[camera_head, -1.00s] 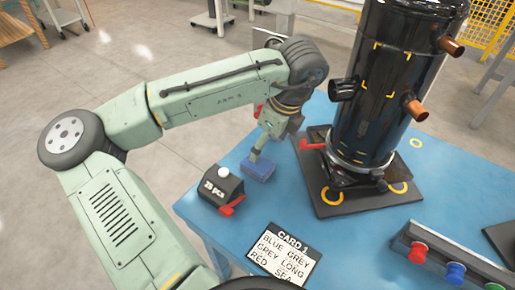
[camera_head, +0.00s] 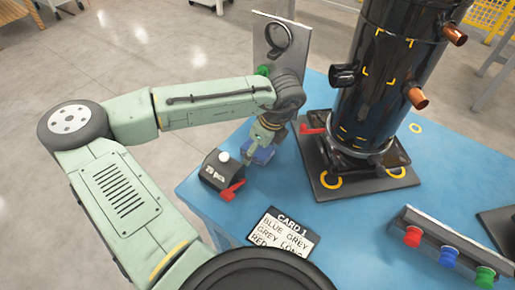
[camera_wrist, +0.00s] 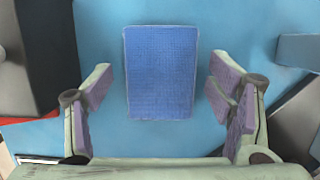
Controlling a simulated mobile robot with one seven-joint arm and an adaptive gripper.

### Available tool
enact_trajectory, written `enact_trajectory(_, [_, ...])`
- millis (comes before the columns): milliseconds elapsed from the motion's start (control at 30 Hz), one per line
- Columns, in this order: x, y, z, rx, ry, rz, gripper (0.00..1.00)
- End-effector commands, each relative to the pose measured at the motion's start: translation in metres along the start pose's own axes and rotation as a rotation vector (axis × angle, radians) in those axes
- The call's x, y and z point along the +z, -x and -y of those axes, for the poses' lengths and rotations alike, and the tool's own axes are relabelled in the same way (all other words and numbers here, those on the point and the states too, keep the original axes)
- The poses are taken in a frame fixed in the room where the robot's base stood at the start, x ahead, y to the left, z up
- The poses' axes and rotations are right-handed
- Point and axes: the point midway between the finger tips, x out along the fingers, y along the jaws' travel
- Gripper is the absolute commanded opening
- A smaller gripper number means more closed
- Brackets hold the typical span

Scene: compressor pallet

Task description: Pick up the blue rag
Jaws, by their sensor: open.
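The blue rag (camera_wrist: 160,75) is a folded rectangular pad on the blue table (camera_head: 370,225). In the wrist view it lies between the open fingers of my gripper (camera_wrist: 168,105), with a gap on each side. In the head view the rag (camera_head: 262,156) shows just below my gripper (camera_head: 264,147), which points down and partly hides it. The gripper holds nothing.
A dark box with a white knob and red lever (camera_head: 221,174) stands close left of the rag. The black compressor (camera_head: 385,85) on its dark base plate stands to the right. A card (camera_head: 282,235) lies in front. A button panel (camera_head: 445,250) is at right.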

Motion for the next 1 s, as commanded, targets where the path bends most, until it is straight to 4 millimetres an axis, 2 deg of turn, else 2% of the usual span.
enact_trajectory(233, [0.0, -0.0012, 0.0002, -0.001, 0.0, 0.0, 0.74])
enact_trajectory(900, [0.0001, -0.0008, 0.0002, -0.001, 0.001, 0.0, 0.29])
enact_trajectory(1000, [0.0001, -0.0007, 0.0003, -0.001, 0.001, 0.0, 0.28])
